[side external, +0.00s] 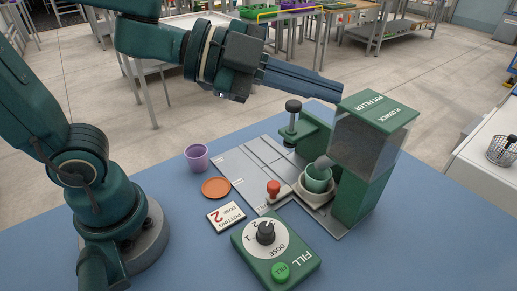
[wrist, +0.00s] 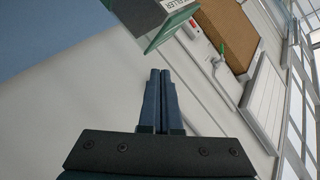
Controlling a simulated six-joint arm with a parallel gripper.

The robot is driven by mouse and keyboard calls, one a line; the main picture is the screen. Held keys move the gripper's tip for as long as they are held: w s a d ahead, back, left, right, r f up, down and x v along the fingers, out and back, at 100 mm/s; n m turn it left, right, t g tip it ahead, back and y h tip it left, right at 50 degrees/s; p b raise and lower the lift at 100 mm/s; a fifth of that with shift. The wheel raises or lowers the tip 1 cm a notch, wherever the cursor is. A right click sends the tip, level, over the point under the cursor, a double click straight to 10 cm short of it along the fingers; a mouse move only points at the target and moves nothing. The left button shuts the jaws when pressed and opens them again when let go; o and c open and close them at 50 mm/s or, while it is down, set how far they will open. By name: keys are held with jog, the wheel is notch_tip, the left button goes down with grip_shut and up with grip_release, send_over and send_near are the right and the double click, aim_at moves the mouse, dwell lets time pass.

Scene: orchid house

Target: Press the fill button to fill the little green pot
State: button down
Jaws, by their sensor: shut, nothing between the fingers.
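The little green pot (side external: 318,178) stands upright in the round holder under the spout of the green pot filler (side external: 370,143). I cannot see into the pot well enough to tell what it holds. My gripper (side external: 341,93) is shut and empty, held high beside the top of the pot filler, well above and away from the button. In the wrist view its fingers (wrist: 160,72) are together, with part of the filler's top in front.
A purple pot (side external: 197,157), an orange saucer (side external: 216,187) and a card reading "Potting dose 2" (side external: 226,215) lie left of the filler.

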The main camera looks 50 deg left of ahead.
jog(key=s+d+f+m+g+h, duration=0.1)
jog(key=s+d+f+m+g, duration=0.3)
jog(key=f+m+g, duration=0.1)
jog(key=m+g, duration=0.4)
jog(key=g, duration=0.2)
send_over(276, 264)
notch_tip(276, 264, down, 6)
jog(key=shift+y, duration=0.4)
jog(key=shift+f, duration=4.35)
jog(key=shift+f, duration=0.15)
jog(key=shift+f, duration=0.25)
